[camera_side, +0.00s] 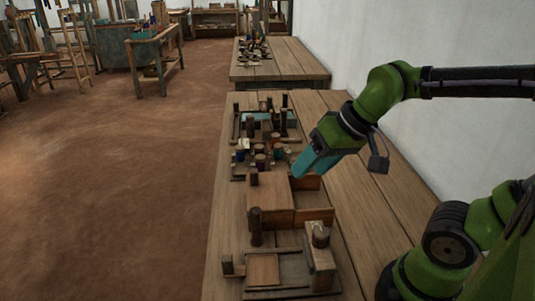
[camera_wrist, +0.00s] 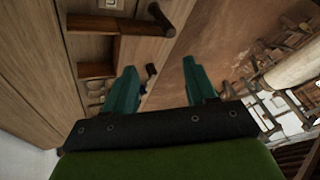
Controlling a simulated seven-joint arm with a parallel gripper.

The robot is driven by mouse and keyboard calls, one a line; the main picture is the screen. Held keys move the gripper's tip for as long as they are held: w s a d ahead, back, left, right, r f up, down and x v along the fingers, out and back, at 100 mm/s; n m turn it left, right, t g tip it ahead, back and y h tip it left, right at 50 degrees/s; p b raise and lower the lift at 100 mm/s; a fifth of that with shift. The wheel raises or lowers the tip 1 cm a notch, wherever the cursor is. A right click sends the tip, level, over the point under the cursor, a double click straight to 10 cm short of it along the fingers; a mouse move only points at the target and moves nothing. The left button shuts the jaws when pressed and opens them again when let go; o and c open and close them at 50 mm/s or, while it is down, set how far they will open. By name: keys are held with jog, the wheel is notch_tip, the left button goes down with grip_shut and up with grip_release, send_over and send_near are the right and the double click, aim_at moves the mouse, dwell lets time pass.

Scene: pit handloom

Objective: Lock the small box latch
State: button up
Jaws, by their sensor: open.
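A low wooden box (camera_side: 270,192) with a flat top sits on the workbench. A redder panel (camera_side: 316,216) stands at its near right edge. I cannot make out the small latch for certain in either view. My gripper (camera_side: 301,172) is above and just right of this box in the side view, tilted down to the left. In the wrist view my gripper (camera_wrist: 161,85) has its two teal fingers wide apart with nothing between them.
The workbench (camera_side: 355,235) carries a nearer wooden fixture (camera_side: 262,268) with a thick post (camera_side: 320,236). Spools (camera_side: 260,161) and upright dark pegs stand farther back. The right strip of the bench is bare, beside a white wall (camera_side: 400,165). A second table (camera_side: 285,68) stands behind.

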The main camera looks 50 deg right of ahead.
aim_at(255, 209)
jog(key=shift+w+a+r+m+g+h, duration=0.45)
jog(key=shift+w+a+g, duration=0.9)
jog(key=shift+w, duration=1.5)
jog(key=shift+w+a+r+m+g+h, duration=0.45)
jog(key=shift+w+a+g, duration=0.9)
jog(key=shift+w, duration=1.45)
jog(key=shift+g, duration=0.3)
jog(key=f, duration=1.6)
jog(key=shift+d+f, duration=0.15)
jog(key=shift+d, duration=0.2)
grip_shut()
